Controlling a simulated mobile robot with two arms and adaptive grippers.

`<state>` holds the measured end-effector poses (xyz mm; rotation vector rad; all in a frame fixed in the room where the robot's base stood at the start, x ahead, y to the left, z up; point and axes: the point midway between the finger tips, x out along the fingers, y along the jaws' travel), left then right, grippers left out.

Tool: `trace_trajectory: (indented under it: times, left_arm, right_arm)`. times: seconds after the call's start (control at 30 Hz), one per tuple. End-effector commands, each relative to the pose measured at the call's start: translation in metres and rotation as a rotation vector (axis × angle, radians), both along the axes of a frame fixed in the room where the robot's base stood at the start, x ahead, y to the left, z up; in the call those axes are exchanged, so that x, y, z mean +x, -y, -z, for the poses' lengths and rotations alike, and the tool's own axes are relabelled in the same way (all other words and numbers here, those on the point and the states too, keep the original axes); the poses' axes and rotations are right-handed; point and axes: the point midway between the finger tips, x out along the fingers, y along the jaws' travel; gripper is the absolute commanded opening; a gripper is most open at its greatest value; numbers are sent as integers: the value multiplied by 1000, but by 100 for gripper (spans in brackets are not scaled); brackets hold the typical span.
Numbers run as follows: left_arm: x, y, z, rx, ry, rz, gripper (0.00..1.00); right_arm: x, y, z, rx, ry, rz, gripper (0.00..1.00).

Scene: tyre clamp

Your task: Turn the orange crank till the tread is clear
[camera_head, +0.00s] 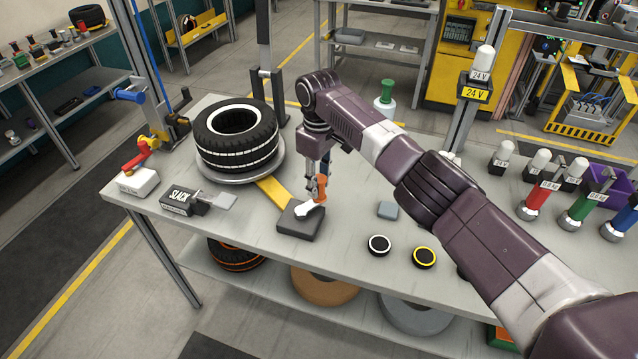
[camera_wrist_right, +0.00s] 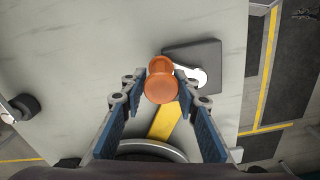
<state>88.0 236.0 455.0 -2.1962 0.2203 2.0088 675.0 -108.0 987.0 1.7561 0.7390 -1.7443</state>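The orange crank (camera_head: 320,188) stands upright on a dark block with a white crank arm (camera_head: 308,209) on the table's front part. Its round orange knob shows from above in the right wrist view (camera_wrist_right: 161,84). A yellow bar (camera_head: 272,191) runs between block and plate. My left gripper is not in view.
A box marked SLACK (camera_head: 184,200) and a red lever (camera_head: 138,157) on a white base stand at the left.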

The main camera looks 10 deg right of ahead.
Motion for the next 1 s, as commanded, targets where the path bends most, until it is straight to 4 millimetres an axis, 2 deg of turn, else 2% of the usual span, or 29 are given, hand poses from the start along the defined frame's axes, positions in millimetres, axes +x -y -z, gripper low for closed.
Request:
trace_trajectory:
  times: [0.3, 0.43, 0.57, 0.8, 1.0]
  left_arm:
    - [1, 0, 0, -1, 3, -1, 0]
    - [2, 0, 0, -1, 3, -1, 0]
    - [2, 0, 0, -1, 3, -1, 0]
    - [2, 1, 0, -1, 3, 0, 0]
    - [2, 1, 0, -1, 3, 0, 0]
  right_arm:
    - [-1, 1, 1, -1, -4, 1, 37]
    - [-1, 0, -7, -1, -4, 0, 37]
    - [-1, 1, -28, 0, -1, 0, 37]
    - [0, 0, -80, 1, -1, 0, 37]
    - [0, 0, -110, -1, -2, 0, 37]
